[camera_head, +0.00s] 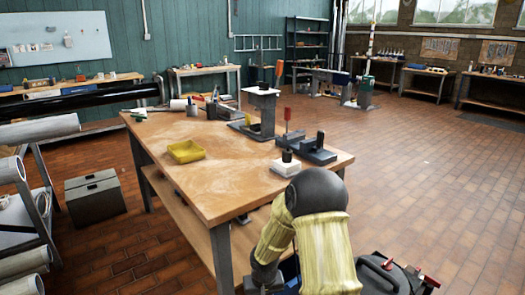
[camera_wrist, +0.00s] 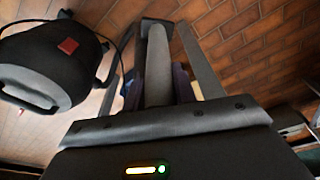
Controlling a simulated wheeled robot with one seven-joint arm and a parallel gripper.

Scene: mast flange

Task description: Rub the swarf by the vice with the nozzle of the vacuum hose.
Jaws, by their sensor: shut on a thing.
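The vice (camera_head: 314,151) is a low dark grey block with a black upright part, near the right end of the wooden workbench (camera_head: 215,190). I cannot make out the swarf for certain; pale dusty patches mark the bench top. In the wrist view my gripper (camera_wrist: 160,88) is shut on a grey tube, which looks like the nozzle of the vacuum hose (camera_wrist: 158,60). The tube extends away from the palm between the fingers.
A white block (camera_head: 287,168) with a black knob sits beside the vice. A drill press (camera_head: 262,110) and a yellow tray (camera_head: 186,151) stand on the bench. A black rounded body with a red patch (camera_wrist: 45,65) is close at left in the wrist view. Brick floor at right is clear.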

